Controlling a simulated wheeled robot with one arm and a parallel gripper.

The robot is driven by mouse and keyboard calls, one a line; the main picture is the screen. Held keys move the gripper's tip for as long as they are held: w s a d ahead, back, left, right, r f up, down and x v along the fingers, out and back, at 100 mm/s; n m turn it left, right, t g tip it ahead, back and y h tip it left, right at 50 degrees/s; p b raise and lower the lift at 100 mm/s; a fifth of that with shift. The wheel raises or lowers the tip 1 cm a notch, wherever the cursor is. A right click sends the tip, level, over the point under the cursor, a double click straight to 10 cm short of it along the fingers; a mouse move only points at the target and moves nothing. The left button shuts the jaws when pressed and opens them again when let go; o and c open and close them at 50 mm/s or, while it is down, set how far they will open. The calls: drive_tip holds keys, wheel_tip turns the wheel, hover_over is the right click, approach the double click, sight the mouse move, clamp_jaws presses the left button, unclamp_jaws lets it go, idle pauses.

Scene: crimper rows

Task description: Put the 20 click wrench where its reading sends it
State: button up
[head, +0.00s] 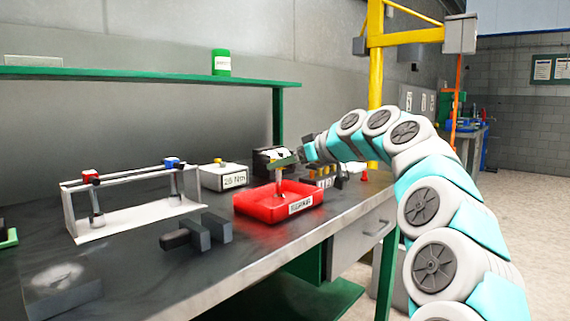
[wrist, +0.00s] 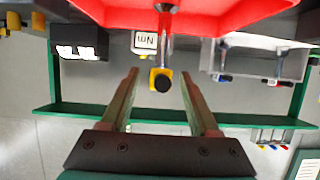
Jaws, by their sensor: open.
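A click wrench with a silver shaft (head: 280,182) stands roughly upright in the red tray (head: 243,205), which has a white label too blurred to read. In the wrist view its yellow collar and black end (wrist: 161,82) lie between my fingertips, and its shaft runs into the red tray (wrist: 225,14). My gripper (head: 287,160) is open over the tray, with a finger on each side of the wrench and gaps showing; it also shows in the wrist view (wrist: 160,75). No number can be read on the wrench.
A white rack (head: 120,232) at left holds a red-topped and a blue-topped wrench. A pale box (head: 223,177) with an Nm label and a dark device (head: 266,157) stand behind the tray. A dark fixture (head: 195,233) lies in front.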

drive_tip(key=shift+r, duration=0.2)
drive_tip(key=b+v, duration=0.1)
drive_tip(key=v, duration=1.1)
drive_tip(key=s+a+f+g, duration=0.1)
drive_tip(key=s+f, duration=0.1)
drive_tip(key=s+a+f+h, duration=0.1)
drive_tip(key=s+f, duration=0.1)
drive_tip(key=s, duration=0.1)
drive_tip(key=s+a+f+m+g, duration=0.1)
drive_tip(key=s+f, duration=0.1)
drive_tip(key=f, duration=0.1)
drive_tip(key=shift+s+a+g+h, duration=0.25)
drive_tip(key=shift+a+g+h, duration=0.05)
drive_tip(key=s+f+m+g+h, duration=0.2)
drive_tip(key=s+f+h, duration=0.1)
drive_tip(key=s+f, duration=0.75)
drive_tip(key=s+d+f+m+g+h, duration=0.2)
drive_tip(key=s+d+f, duration=0.3)
drive_tip(key=s+f, duration=0.3)
drive_tip(key=s+d+f+m+g+h, duration=0.1)
drive_tip(key=s+d+f+m+h, duration=0.1)
drive_tip(key=s+d+f, duration=0.3)
drive_tip(key=s+d+f+m+g+h, duration=0.2)
drive_tip(key=s+d+f, duration=0.3)
drive_tip(key=s+f, duration=0.7)
drive_tip(key=s+m, duration=0.1)
drive_tip(key=s, duration=0.1)
drive_tip(key=shift+s+f+g, duration=0.2)
drive_tip(key=shift+s+g, duration=0.1)
